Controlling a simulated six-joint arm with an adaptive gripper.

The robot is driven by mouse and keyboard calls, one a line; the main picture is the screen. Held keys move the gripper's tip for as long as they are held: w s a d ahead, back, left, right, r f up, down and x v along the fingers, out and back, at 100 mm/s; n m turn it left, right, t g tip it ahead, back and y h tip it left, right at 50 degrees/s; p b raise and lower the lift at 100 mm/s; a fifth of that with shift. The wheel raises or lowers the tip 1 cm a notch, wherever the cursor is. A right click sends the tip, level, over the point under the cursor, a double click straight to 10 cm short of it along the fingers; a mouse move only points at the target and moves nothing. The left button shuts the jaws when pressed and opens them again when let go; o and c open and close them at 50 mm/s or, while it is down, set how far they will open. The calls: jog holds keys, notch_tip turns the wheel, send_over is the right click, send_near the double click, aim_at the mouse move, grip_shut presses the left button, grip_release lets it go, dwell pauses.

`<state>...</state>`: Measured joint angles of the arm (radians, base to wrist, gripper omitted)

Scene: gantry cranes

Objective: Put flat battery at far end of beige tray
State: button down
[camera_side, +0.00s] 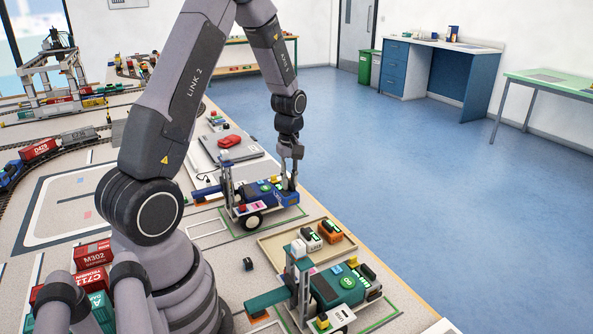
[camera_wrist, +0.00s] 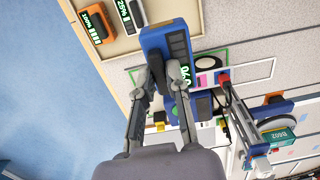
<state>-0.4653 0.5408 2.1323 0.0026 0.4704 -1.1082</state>
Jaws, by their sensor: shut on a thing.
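My gripper (camera_side: 291,182) is shut on a blue battery (camera_wrist: 160,40) with a dark display strip and green figures; the figures are hard to read. In the side view it is over the right end of a blue wheeled crane (camera_side: 252,217), and I cannot tell whether the battery is clear of the crane. In the wrist view the gripper (camera_wrist: 166,78) has a finger on either side of the battery's near end. The beige tray (camera_side: 268,243) lies just in front of the crane. It holds a white battery (camera_side: 308,240) and an orange battery (camera_side: 330,231), standing side by side.
A teal crane (camera_side: 330,290) stands in front of the tray. A laptop-like grey case with a red item (camera_side: 229,141) lies behind the blue crane. Toy trains and containers (camera_side: 92,280) are at left. The table edge and blue floor are at right.

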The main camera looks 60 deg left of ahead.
aim_at(285, 197)
jog(key=s+d, duration=0.2)
jog(key=d, duration=0.1)
jog(key=shift+s, duration=0.25)
jog(key=shift+s+d+f, duration=0.1)
jog(key=shift+s+f, duration=0.1)
jog(key=shift+f, duration=0.35)
notch_tip(285, 197, down, 9)
jog(key=shift+w+f, duration=0.1)
jog(key=shift+f, duration=2)
jog(key=c, duration=1.1)
grip_release()
jog(key=shift+f, duration=0.1)
